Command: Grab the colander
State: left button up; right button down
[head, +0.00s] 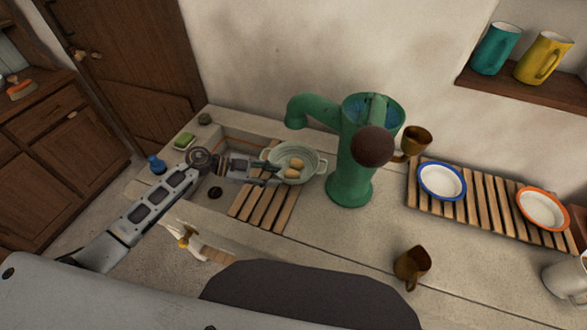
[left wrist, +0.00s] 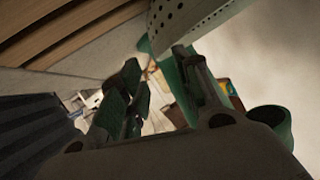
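The pale green colander (head: 310,161) stands at the right end of the sink, partly over the wooden slats, with a few tan egg- or potato-like things (head: 294,169) in it. My left gripper (head: 271,170) is at its left side, by the left handle. In the left wrist view, the colander's perforated wall (left wrist: 190,18) shows at the top. The fingers of my left gripper (left wrist: 160,95) are apart there, with a gap between them. Whether the handle lies between the fingers is hard to tell. My right gripper is not in view.
A green pump (head: 350,185) stands just right of the colander. Wooden slats (head: 262,212) lie over the sink. A rack (head: 482,207) with two plates is at the right. A brush (head: 190,238) lies near the front.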

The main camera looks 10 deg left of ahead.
pick_arm(q)
jog(key=shift+x, duration=2.75)
grip_shut()
